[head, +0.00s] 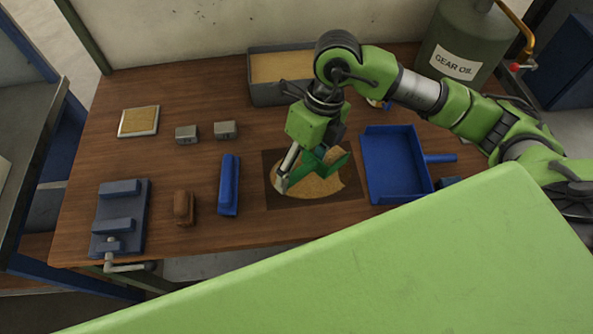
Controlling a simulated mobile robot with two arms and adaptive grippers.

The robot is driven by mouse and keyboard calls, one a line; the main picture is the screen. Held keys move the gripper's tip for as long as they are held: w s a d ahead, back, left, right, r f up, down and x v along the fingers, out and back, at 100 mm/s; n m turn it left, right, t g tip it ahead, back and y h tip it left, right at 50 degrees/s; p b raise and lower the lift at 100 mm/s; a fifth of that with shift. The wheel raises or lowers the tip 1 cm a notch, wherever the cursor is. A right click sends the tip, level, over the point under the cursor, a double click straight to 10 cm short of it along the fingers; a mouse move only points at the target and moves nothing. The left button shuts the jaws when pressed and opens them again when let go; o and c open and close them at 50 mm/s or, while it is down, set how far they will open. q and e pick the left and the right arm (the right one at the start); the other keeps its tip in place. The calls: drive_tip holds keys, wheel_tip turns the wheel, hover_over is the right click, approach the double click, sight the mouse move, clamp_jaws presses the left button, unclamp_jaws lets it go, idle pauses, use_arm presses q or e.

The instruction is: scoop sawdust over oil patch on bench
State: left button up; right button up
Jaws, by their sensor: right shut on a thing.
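The oil patch (272,163) is a dark square area on the wooden bench (185,85). A pale tan heap of sawdust (318,187) covers most of its middle, with dark margins showing around it. My right gripper (308,160) is over the patch, pointing down, shut on a dark green scoop (335,168). The scoop is low over the sawdust; I cannot tell whether it touches it or holds any. A grey bin (262,94) of sawdust (283,66) stands at the back, partly hidden by my right arm. My left gripper is out of view.
A blue dustpan (395,165) lies right of the patch, and a blue brush (229,185) left of it. A vise (120,215), a brown block (184,208), two small metal blocks (187,134) and a shallow tray (139,121) lie further left. A gear oil drum (455,50) stands back right.

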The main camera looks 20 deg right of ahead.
drive_tip(key=shift+w+d+r+g+y, duration=0.15)
drive_tip(key=shift+d+g+y, duration=0.15)
drive_tip(key=shift+d+y, duration=0.25)
drive_tip(key=shift+w+r+y, duration=0.1)
drive_tip(key=shift+r+y, duration=0.05)
drive_tip(key=shift+y, duration=0.3)
drive_tip(key=shift+w+d+r+g+y+b, duration=0.25)
drive_tip(key=shift+d+r+y+b, duration=0.1)
drive_tip(key=shift+d+r+y, duration=0.1)
drive_tip(key=shift+w+d+r+g+y+b, duration=0.15)
drive_tip(key=shift+d+r+g+y+b, duration=0.1)
drive_tip(key=shift+d+r+y+b, duration=0.15)
drive_tip(key=shift+r, duration=0.1)
drive_tip(key=shift+w+d+r+g+y+b, duration=0.3)
drive_tip(key=shift+d+r+g+y+b, duration=0.15)
drive_tip(key=shift+d+y+b, duration=0.25)
drive_tip(key=shift+w+r+y, duration=0.1)
drive_tip(key=shift+r+y, duration=0.15)
